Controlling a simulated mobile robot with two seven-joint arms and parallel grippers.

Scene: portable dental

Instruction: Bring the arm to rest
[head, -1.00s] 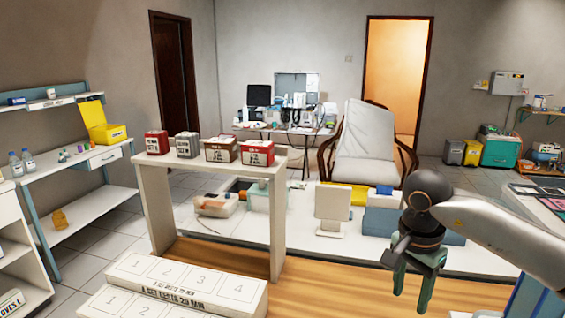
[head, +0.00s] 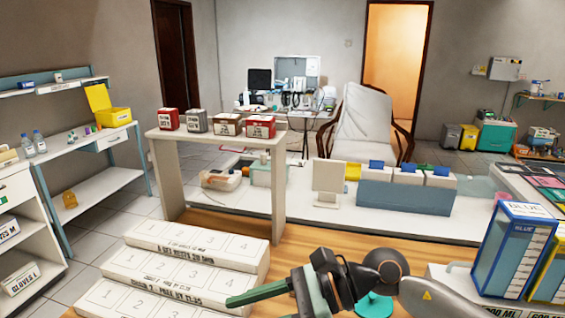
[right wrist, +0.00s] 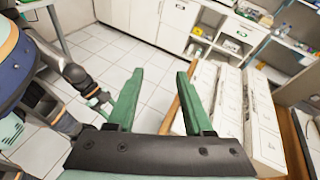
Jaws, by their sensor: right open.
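My right arm comes in from the lower right of the head view. Its green-fingered gripper (head: 258,293) points left, low in front of the stepped white numbered blocks. In the right wrist view the two green fingers of the gripper (right wrist: 158,95) stand apart with nothing between them. White floor tiles show between and beyond them. My left gripper is not seen in the head view.
White numbered blocks (head: 185,262) lie in steps on the wooden surface (head: 400,238) at lower left. A white stand (head: 215,135) carries several small boxes behind them. A blue-sided box (head: 513,250) stands at the right. Open floor tiles (right wrist: 130,45) show in the wrist view.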

